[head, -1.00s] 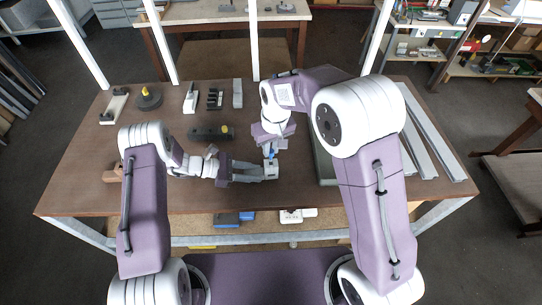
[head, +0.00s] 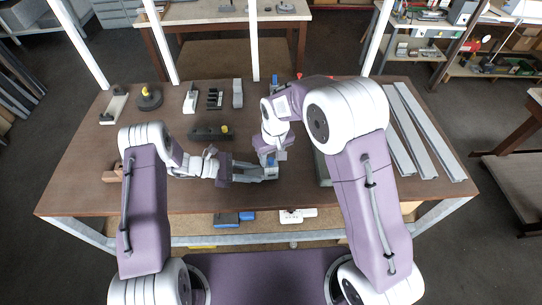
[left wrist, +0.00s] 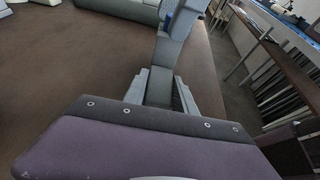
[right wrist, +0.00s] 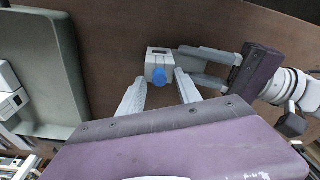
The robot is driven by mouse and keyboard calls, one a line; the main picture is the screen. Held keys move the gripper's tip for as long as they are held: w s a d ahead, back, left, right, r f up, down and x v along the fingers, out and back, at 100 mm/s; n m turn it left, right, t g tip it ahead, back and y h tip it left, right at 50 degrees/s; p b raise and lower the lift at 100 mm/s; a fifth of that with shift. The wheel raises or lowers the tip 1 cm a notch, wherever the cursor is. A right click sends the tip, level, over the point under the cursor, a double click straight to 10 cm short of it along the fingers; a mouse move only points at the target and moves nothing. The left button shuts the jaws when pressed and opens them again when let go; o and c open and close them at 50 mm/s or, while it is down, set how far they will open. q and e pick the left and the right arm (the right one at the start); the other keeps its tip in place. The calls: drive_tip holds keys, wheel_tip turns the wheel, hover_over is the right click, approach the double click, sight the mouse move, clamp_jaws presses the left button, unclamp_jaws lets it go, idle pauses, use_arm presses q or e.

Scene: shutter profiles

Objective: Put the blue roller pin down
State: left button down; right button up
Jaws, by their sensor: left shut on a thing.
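The blue roller pin (right wrist: 157,77) shows at the near side of a pale grey block (right wrist: 160,53) in the right wrist view. A bit of its blue also shows in the head view (head: 271,160) and at the top of the left wrist view. My left gripper (head: 264,174) is shut on the grey block and holds it over the front middle of the table. My right gripper (right wrist: 160,82) is open, its fingers on either side of the pin. I cannot tell how deep the pin sits in the block.
Several grey and black parts stand at the back left. A grey-green tray (right wrist: 40,70) lies beside my right gripper. Long metal profiles (head: 421,130) lie at the table's right.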

sight(273, 167)
wheel_tip(273, 167, up, 13)
drive_tip(key=s, duration=0.1)
drive_tip(key=shift+s+d, duration=0.3)
drive_tip(key=shift+s, duration=0.05)
use_arm(q)
drive_tip(key=c, duration=0.9)
unclamp_jaws()
use_arm(e)
drive_tip(key=shift+f, duration=0.1)
use_arm(q)
drive_tip(key=shift+p+v, duration=0.3)
drive_tip(key=shift+v, duration=3.25)
use_arm(e)
drive_tip(key=shift+r, duration=0.35)
